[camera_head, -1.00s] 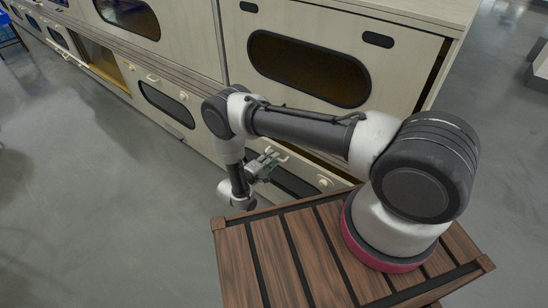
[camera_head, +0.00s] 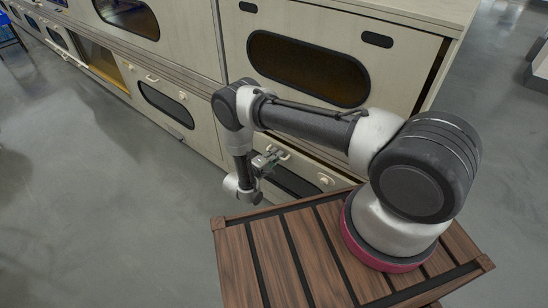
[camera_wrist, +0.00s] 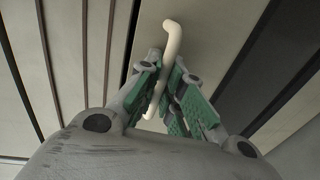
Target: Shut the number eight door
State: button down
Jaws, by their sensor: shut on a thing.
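The lower door (camera_head: 306,186) of the near cabinet is pale with a dark oblong window, partly hidden behind my arm and the wooden deck. A dark brown gap shows along its top edge, so it seems to stand slightly open. No number is readable on it. My gripper (camera_head: 270,160) is at this door's upper part. In the wrist view, my gripper (camera_wrist: 170,95) has its green-padded fingers closed around a cream bar handle (camera_wrist: 172,40). The handle's bent upper end sticks out beyond the fingers.
A larger upper door (camera_head: 409,62) with a dark window is above. Another lower door (camera_head: 190,112) with a window is to the left, and an amber-lit open compartment (camera_head: 98,62) is farther left. Grey floor (camera_head: 110,200) is clear at the left.

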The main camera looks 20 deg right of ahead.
aim_at(280, 149)
jog(key=shift+w+d+r+g+y, duration=0.2)
jog(key=shift+w+d+g+y, duration=0.15)
jog(key=shift+w+d, duration=0.8)
jog(key=shift+s+d, duration=0.15)
jog(key=c, duration=1.6)
grip_release()
jog(key=shift+d, duration=0.1)
jog(key=shift+o, duration=0.2)
jog(key=v, duration=1.2)
